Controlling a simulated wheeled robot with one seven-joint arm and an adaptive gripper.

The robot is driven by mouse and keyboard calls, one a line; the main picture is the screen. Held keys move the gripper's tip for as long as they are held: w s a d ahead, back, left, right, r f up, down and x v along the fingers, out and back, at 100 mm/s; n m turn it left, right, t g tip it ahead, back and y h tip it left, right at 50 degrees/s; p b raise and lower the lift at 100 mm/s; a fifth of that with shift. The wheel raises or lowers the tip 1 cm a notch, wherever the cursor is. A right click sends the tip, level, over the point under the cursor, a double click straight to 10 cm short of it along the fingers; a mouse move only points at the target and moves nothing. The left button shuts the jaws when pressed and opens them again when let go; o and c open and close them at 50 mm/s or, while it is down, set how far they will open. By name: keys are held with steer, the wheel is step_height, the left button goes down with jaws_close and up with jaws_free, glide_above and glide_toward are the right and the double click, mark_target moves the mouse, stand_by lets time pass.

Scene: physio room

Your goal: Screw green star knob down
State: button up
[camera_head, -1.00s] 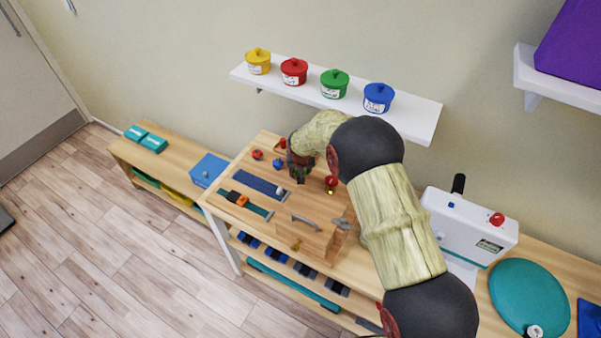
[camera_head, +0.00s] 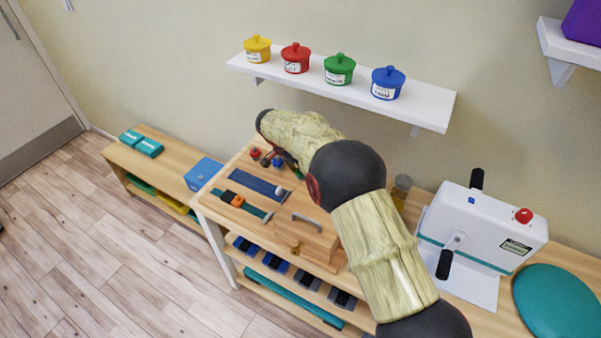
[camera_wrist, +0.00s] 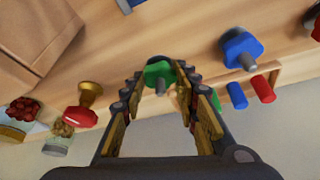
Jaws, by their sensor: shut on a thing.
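The green star knob (camera_wrist: 159,72) is between the fingertips of my gripper (camera_wrist: 160,80) in the wrist view. My gripper is shut on it, with a fingertip on each side. A grey stem shows below the knob, and how far it is screwed in cannot be told. In the head view my gripper (camera_head: 286,160) is low over the wooden board (camera_head: 232,170), largely hidden by my arm. The blue star knob (camera_wrist: 242,48) stands to the right of the green one in the wrist view.
In the wrist view, a blue peg (camera_wrist: 237,95) and a red peg (camera_wrist: 263,88) are at right. A red knob on a brass base (camera_wrist: 82,112) is at left, beside jars (camera_wrist: 60,132). In the head view, a wooden box (camera_head: 306,240) and a white crank machine (camera_head: 485,228) stand nearby.

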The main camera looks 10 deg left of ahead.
steer(key=m, duration=0.2)
steer(key=m+g+h+p, duration=0.1)
steer(key=m, duration=0.1)
steer(key=m+g, duration=0.1)
steer(key=m, duration=0.1)
steer(key=shift+w+a+r+p, duration=0.15)
steer(key=shift+w+r+p, duration=0.15)
steer(key=shift+p, duration=0.1)
steer(key=m+g+p, duration=0.1)
steer(key=m, duration=0.1)
steer(key=m+p, duration=0.1)
steer(key=m, duration=0.1)
steer(key=shift+w+m+g+h, duration=0.15)
steer(key=shift+m+g+h, duration=0.15)
steer(key=shift+m+g, duration=0.1)
steer(key=shift+m+g+p, duration=0.4)
steer(key=shift+m+p, duration=0.3)
steer(key=shift+m, duration=0.4)
steer(key=shift+w+r, duration=0.1)
steer(key=o, duration=1.2)
steer(key=shift+f, duration=0.25)
steer(key=shift+c, duration=0.2)
steer(key=shift+s+f, duration=0.1)
steer(key=shift+s, duration=0.1)
